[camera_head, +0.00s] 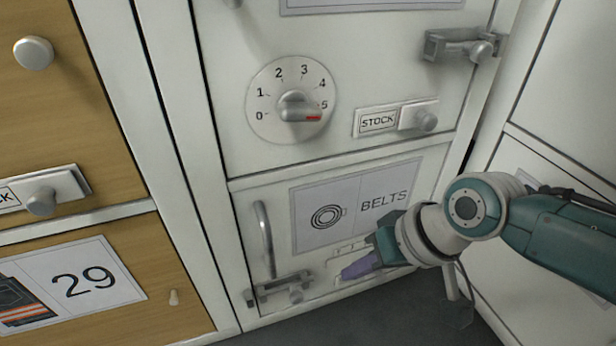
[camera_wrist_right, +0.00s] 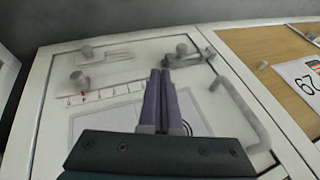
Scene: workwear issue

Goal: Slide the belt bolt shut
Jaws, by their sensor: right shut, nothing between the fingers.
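The belts door (camera_head: 270,205) carries a label with a coiled belt and the word BELTS. Its grey metal bolt (camera_head: 280,288) lies at the door's lower left, with a round knob (camera_head: 296,294) towards its right end. My right gripper (camera_head: 347,271) is shut and empty, its purple fingers pointing left, to the right of the bolt and apart from its knob in the head view. In the right wrist view, the shut fingertips (camera_wrist_right: 160,75) show just beside the bolt knob (camera_wrist_right: 182,50); contact cannot be told. Whether the bolt's end sits in its keeper is unclear. My left gripper is out of view.
A vertical bar handle (camera_head: 263,238) stands out above the bolt. A dial (camera_head: 291,99), a STOCK slider (camera_head: 417,118) and another bolt (camera_head: 460,46) are on the door above. Wooden drawers (camera_head: 170,270) are at left.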

